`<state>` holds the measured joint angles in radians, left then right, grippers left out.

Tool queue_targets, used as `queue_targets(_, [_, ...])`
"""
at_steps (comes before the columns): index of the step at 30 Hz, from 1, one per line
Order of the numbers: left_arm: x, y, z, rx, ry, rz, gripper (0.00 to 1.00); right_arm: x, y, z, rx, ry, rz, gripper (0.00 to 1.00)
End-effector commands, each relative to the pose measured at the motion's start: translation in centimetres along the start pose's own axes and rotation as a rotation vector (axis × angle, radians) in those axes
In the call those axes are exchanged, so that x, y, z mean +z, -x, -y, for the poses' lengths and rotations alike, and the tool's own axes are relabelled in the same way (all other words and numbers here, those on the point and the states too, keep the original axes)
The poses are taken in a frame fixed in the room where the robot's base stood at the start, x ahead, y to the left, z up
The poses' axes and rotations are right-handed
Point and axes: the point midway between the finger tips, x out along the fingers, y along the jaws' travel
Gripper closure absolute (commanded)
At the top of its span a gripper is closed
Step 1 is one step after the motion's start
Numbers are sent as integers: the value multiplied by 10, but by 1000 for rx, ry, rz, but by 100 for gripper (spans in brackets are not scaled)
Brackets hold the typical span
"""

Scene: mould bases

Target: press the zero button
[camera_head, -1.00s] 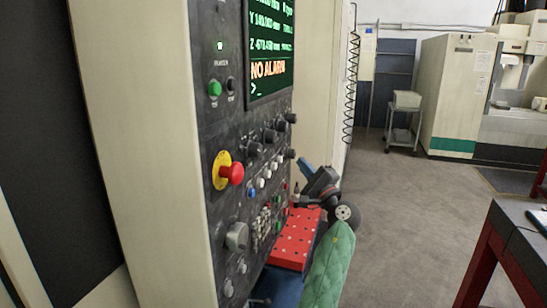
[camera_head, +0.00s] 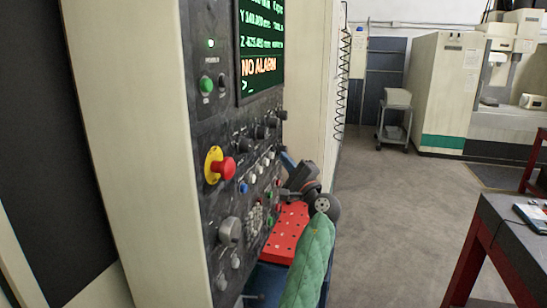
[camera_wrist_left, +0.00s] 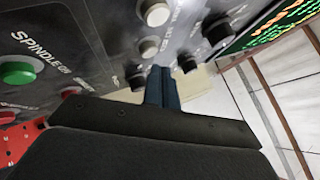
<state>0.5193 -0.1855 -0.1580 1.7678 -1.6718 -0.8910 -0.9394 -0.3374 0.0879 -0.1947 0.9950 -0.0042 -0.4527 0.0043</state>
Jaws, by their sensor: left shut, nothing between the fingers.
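The upright control panel (camera_head: 235,185) fills the left of the head view, with knobs and buttons below a screen. My left gripper (camera_head: 287,160) is beside the panel's right edge, near the lower rows of controls. In the left wrist view its blue fingers (camera_wrist_left: 162,78) are shut together and empty, pointing at the panel among white buttons and black knobs. A white button (camera_wrist_left: 155,13) is above the fingertips and a second white button (camera_wrist_left: 148,47) is nearer them. Their labels are too blurred to tell which is zero. Contact cannot be told. My right gripper is out of view.
A red emergency knob (camera_head: 222,167) sticks out from the panel. A red perforated surface (camera_head: 287,238) and a green quilted item (camera_head: 310,265) are below the gripper. A dark-topped table (camera_head: 515,240) stands at right. The grey floor between is clear.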

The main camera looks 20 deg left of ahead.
Motion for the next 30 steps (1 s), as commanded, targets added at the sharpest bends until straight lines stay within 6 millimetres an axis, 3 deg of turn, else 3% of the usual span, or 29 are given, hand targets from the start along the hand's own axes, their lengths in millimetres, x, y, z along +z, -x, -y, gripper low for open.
queue_targets(10, [0, 0, 0, 0, 0, 0, 100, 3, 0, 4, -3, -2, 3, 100])
queue_targets(23, [0, 0, 0, 0, 0, 0, 100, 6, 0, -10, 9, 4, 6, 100])
queue_targets(30, [0, 0, 0, 0, 0, 0, 100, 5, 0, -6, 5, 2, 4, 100])
